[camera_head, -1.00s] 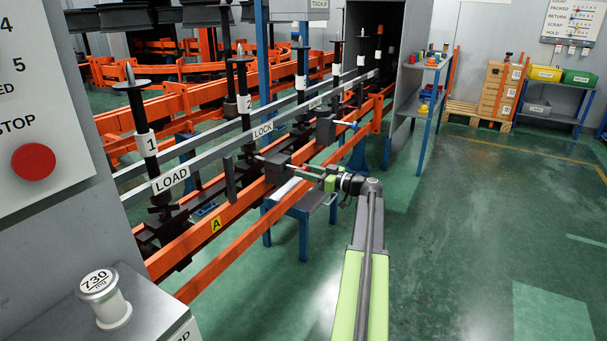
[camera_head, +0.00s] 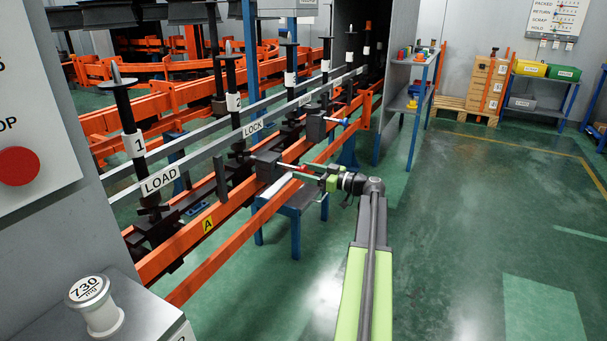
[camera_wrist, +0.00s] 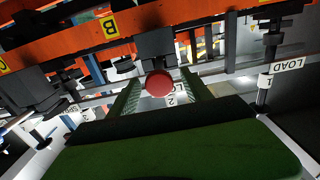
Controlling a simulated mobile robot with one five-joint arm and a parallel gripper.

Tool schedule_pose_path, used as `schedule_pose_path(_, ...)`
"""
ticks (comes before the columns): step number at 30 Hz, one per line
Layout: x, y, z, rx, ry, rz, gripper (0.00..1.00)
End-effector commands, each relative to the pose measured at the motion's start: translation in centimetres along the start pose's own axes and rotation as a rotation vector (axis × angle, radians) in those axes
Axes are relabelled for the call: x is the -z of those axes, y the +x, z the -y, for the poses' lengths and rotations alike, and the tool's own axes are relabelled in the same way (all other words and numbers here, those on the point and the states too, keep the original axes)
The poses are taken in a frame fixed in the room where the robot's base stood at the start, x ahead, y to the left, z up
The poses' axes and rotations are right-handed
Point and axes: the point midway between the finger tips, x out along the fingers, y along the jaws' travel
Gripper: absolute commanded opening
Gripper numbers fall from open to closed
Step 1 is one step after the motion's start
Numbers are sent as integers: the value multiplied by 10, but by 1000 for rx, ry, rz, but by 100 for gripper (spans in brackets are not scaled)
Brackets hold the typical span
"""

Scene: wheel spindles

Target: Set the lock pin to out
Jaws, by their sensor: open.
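The lock pin's red round knob (camera_wrist: 158,83) faces me in the wrist view, in front of a dark block. My gripper (camera_head: 311,172) reaches the knob from the right. In the wrist view my gripper's green fingers (camera_wrist: 161,92) are apart, one on each side of the knob, with visible gaps. The pin's shaft is hidden behind the knob, so I cannot tell its position.
Floor at right is clear.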

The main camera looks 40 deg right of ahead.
Motion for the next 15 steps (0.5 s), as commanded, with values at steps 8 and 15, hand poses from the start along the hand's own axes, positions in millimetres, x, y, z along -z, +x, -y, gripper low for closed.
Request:
schedule_pose_path(8,0,-48,0,-3,0,0,57)
schedule_pose_path(15,0,-117,1,-3,0,0,57)
